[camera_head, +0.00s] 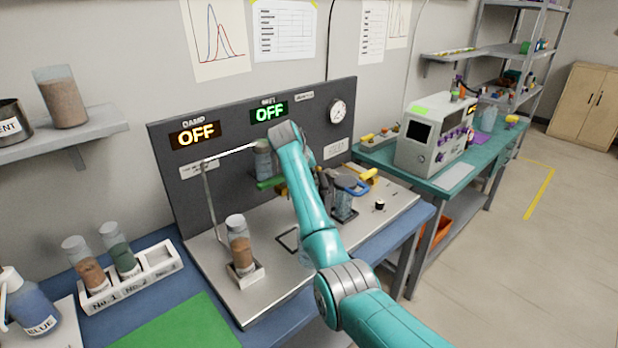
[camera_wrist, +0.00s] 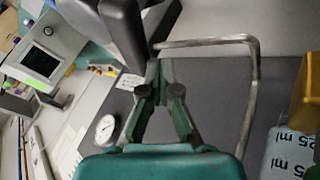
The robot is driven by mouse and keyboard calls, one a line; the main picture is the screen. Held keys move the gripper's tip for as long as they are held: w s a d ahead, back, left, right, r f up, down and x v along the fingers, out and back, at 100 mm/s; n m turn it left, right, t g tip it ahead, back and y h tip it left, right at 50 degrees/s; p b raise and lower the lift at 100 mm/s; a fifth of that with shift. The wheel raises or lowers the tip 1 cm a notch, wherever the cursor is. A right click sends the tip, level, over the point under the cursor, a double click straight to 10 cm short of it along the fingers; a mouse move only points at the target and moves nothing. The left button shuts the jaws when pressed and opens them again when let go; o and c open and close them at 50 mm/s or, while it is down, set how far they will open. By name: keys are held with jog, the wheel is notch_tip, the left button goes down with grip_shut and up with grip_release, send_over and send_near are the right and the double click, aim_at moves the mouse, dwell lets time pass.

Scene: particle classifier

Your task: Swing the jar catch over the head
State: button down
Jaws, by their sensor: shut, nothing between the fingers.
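My gripper (camera_wrist: 160,68) is shut and empty in the wrist view, its fingertips together near a bent metal rod (camera_wrist: 252,100). In the head view my arm hides most of the gripper. The bent rod (camera_head: 209,200) also shows there, rising from the bench rig and reaching over to a clear jar-like head (camera_head: 262,160) with a green part under it. A jar of brown powder (camera_head: 240,248) stands upright in a white holder below the rod. I cannot tell which part is the jar catch.
The dark panel (camera_head: 170,215) behind has two OFF displays and a gauge (camera_head: 337,112). A white rack (camera_head: 160,257) holds two jars at left, near a blue-liquid bottle (camera_head: 32,305) and green mat (camera_head: 185,325). A white instrument (camera_head: 430,140) stands on the right table.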

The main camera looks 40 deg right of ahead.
aim_at(324, 173)
jog(key=d+m+g, duration=0.1)
jog(key=m, duration=0.1)
jog(key=d+m+g, duration=0.1)
jog(key=m+g, duration=0.1)
jog(key=m, duration=0.1)
jog(key=shift+s+d+h, duration=0.1)
jog(key=shift+d+h, duration=0.2)
jog(key=shift+d, duration=0.05)
jog(key=shift+s+d, duration=0.35)
jog(key=shift+d, duration=0.3)
jog(key=shift+s+d, duration=0.55)
jog(key=shift+d, duration=0.1)
jog(key=shift+s+d, duration=0.1)
jog(key=shift+r, duration=0.1)
